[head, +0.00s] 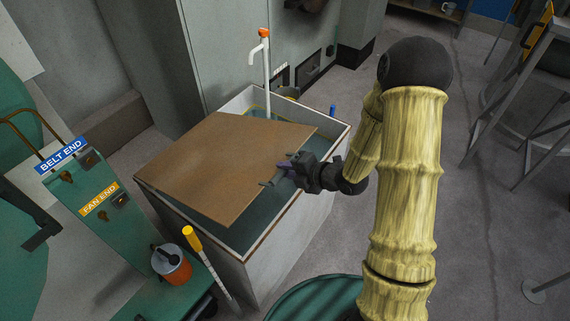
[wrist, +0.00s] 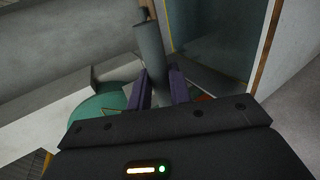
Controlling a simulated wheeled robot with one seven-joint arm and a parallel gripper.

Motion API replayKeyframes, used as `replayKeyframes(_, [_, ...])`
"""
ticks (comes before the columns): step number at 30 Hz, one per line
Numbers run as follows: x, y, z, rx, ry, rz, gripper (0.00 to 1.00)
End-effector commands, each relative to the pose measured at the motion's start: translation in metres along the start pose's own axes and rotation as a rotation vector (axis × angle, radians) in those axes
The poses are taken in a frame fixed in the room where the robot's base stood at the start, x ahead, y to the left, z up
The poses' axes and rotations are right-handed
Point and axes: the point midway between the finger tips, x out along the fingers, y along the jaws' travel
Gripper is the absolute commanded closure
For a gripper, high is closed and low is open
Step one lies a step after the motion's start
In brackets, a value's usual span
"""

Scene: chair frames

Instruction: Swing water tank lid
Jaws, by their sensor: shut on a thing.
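The water tank (head: 321,199) is a pale box with a wooden rim and dark teal water inside. Its brown board lid (head: 225,165) lies askew over the top, leaving water open at the back and along the right side. My gripper (head: 284,172) is at the lid's right edge, its purple fingers shut on a grey bar handle (head: 268,182). In the wrist view the handle (wrist: 150,50) stands as a grey cylinder between my gripper's fingers (wrist: 158,88). How the handle joins the lid is hidden.
A white pipe with an orange top (head: 266,65) rises at the tank's back. Grey cabinets (head: 225,50) stand behind. A green panel (head: 95,200), an orange pot (head: 172,265) and a yellow-handled stick (head: 205,258) are at left.

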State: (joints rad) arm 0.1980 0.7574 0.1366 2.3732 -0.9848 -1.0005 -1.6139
Motion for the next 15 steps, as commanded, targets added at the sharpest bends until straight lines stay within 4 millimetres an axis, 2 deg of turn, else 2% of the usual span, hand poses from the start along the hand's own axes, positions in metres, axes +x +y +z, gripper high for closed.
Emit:
replayKeyframes(1, [0.0, 0.011, 0.0, -0.005, 0.001, 0.01, 1.0])
replayKeyframes(15, [-0.003, 0.053, -0.001, -0.007, 0.004, 0.013, 1.0])
